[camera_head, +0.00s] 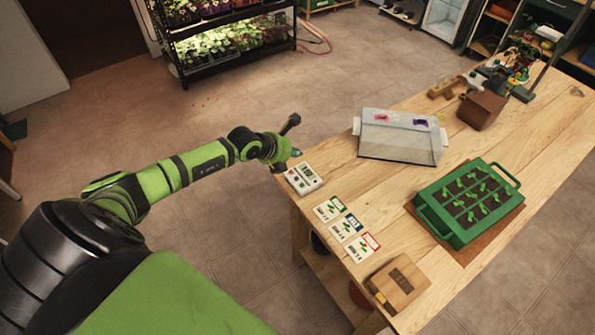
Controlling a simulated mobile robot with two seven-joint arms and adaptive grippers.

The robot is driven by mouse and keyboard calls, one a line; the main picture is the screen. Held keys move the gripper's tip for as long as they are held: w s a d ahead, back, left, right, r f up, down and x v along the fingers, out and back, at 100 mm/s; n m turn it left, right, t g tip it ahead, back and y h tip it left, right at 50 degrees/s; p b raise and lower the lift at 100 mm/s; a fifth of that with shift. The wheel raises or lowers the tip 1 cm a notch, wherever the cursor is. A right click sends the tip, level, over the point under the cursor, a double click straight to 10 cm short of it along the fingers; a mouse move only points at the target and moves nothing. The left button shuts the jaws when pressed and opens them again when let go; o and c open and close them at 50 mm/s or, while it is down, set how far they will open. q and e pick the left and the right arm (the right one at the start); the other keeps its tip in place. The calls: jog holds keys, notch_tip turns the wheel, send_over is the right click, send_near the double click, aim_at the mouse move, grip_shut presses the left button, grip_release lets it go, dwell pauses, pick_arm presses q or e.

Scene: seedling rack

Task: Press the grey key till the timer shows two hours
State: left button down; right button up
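The timer (303,178) is a small white box at the near left edge of the wooden table. It has a small display on its upper part and small keys below. The display is too small to read surely, and I cannot single out the grey key. My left gripper (292,152) is just behind the timer in the picture, apart from its face as far as I can see. Its fingers are small and partly hidden, so I cannot tell if they are open. My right gripper is not in view.
Several seedling cards (347,228) lie right of the timer. A clear-lidded box (400,148), a green seedling tray (432,214) and a wooden block (398,284) stand on the table (480,145). A lit plant rack (240,55) stands behind. Bare wood lies between the timer and the clear-lidded box.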

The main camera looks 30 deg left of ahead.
aim_at(297, 178)
pick_arm(q)
notch_tip(297, 178, down, 8)
jog(key=b, duration=0.7)
jog(key=shift+r, duration=0.1)
jog(key=shift+f+b, duration=0.4)
jog(key=shift+f, duration=0.1)
jog(key=shift+d, duration=0.1)
dwell(0.4)
jog(key=shift+f, duration=0.4)
